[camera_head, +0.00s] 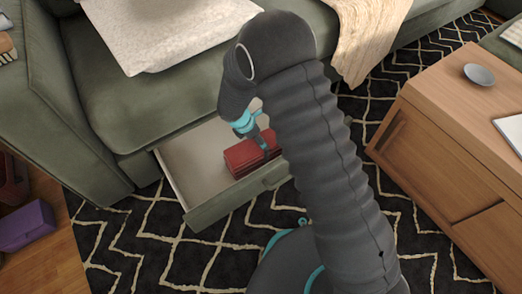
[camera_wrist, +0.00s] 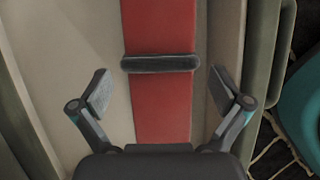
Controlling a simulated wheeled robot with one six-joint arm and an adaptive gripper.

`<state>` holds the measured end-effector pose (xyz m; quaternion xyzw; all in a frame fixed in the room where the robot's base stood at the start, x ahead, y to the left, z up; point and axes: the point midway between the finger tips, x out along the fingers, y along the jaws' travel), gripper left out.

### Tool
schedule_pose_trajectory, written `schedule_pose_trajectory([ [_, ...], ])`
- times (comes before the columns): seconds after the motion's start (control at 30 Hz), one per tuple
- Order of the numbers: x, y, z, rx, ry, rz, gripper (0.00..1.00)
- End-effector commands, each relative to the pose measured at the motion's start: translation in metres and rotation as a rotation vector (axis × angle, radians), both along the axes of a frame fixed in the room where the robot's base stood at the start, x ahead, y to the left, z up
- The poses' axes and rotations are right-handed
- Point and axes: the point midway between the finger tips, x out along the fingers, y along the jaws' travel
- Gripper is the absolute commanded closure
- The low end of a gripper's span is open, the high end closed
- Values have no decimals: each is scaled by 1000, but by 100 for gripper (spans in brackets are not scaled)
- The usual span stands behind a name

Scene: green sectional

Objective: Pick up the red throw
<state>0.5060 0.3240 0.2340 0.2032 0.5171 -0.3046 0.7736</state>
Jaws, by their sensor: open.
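The red throw (camera_head: 244,158) is a folded red bundle lying in an open drawer (camera_head: 185,178) under the green sofa. In the wrist view the red throw (camera_wrist: 158,112) runs as a long strip up the middle, with a dark grey band (camera_wrist: 160,63) across it. My gripper (camera_wrist: 160,92) is open, one finger on each side of the throw, with gaps between the fingers and the throw. In the head view my arm covers part of the drawer and the throw's right end.
The green sectional (camera_head: 120,100) stands over the drawer, with a white cushion and a beige blanket (camera_head: 362,40) on it. A wooden table (camera_head: 440,145) stands at right. A purple box (camera_head: 25,226) is on the floor at left. Patterned rug lies in front of the drawer.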

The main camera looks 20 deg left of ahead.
Motion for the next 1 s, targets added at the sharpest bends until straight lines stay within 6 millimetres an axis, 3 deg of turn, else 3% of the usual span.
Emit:
schedule_pose_trajectory([
  [0.1, 3, -2, -10, 0, 0, 0, 0],
  [0.3, 3, -2, -9, 1, -1, 0, 0],
  [0.67, 3, -3, -10, 0, 0, -1, 90],
  [0.7, 3, -3, -9, 0, 0, -1, 94],
  [1.0, 3, -3, -4, 0, 0, -1, 94],
])
